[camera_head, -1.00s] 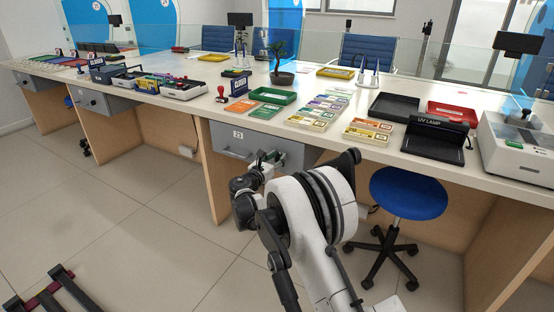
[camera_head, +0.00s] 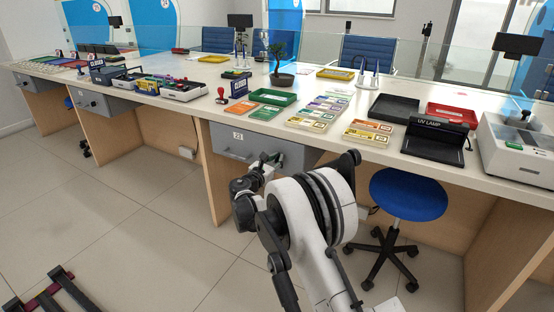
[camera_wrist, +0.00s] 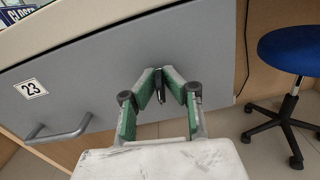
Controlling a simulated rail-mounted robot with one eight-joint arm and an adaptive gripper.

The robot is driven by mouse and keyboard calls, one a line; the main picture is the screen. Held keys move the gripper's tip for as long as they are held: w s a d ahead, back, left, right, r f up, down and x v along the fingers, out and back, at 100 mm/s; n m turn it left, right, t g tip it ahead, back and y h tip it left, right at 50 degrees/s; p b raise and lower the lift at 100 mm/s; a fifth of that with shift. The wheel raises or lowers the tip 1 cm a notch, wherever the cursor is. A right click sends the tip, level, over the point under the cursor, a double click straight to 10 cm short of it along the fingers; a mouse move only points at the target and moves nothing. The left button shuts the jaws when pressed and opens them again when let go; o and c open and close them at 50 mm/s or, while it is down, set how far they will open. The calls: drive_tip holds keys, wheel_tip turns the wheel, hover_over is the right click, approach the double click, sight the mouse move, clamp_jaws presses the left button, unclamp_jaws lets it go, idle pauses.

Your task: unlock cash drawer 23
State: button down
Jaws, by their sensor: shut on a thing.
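Drawer 23 (camera_head: 232,146) has a grey front under the counter, flush with its housing. Its number label (camera_wrist: 30,88) and bar handle (camera_wrist: 58,132) are at the left in the wrist view. My gripper (camera_wrist: 162,80) has green-padded fingers that converge at the drawer front, right of the handle. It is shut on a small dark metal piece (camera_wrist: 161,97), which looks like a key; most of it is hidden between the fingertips. The lock itself is hidden behind the fingertips. My gripper also shows at the right part of the drawer in the head view (camera_head: 276,160).
A blue stool (camera_head: 408,194) stands right of the drawer. The counter top (camera_head: 330,142) above holds trays, banknote bundles, a stamp and a UV lamp (camera_head: 436,138). A wooden side panel (camera_head: 208,172) bounds the drawer at the left. The floor in front is mostly clear.

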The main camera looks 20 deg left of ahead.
drive_tip(key=m, duration=0.4)
drive_tip(key=shift+d, duration=0.1)
drive_tip(key=m, duration=0.4)
drive_tip(key=shift+m, duration=0.4)
drive_tip(key=m, duration=0.3)
drive_tip(key=shift+f+m, duration=0.1)
drive_tip(key=shift+m, duration=2.2)
drive_tip(key=c, duration=1.9)
unclamp_jaws()
drive_tip(key=s, duration=0.4)
drive_tip(key=s+a, duration=0.1)
drive_tip(key=s, duration=0.7)
drive_tip(key=shift+a, duration=0.35)
